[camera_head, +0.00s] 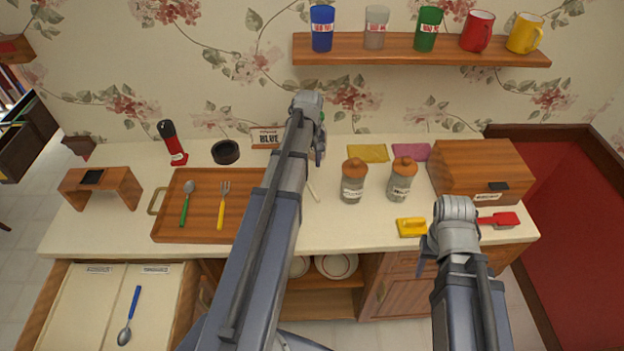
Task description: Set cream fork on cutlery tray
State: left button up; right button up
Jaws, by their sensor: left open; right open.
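A wooden tray (257,183) with a side handle lies on the left of the counter. A green-handled spoon (185,204) and a yellow-handled fork (223,206) lie in it. My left arm covers the tray's right side. A thin cream handle (313,191) lies on the counter just right of that arm; its head is hidden, so I cannot tell whether it is the cream fork. My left gripper (320,150) is open, mostly hidden by its own wrist, above the back of the counter.
Two lidded jars (354,181) stand right of the cream handle. A wooden box (482,169) and a red spatula (499,220) are at the right. An open drawer (104,293) at lower left holds a blue spoon (129,316). A cup shelf (420,57) hangs above.

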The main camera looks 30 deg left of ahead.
aim_at(308, 183)
pick_arm(q)
jog(key=shift+s+f+b, duration=0.1)
jog(key=shift+f+b, duration=0.35)
jog(key=shift+b, duration=0.05)
jog(key=shift+f+b, duration=0.9)
jog(key=shift+f, duration=0.05)
notch_tip(308, 183, down, 5)
jog(key=b, duration=0.5)
jog(key=shift+s+a+f, duration=0.1)
jog(key=shift+a, duration=0.05)
jog(key=shift+c, duration=0.3)
grip_shut()
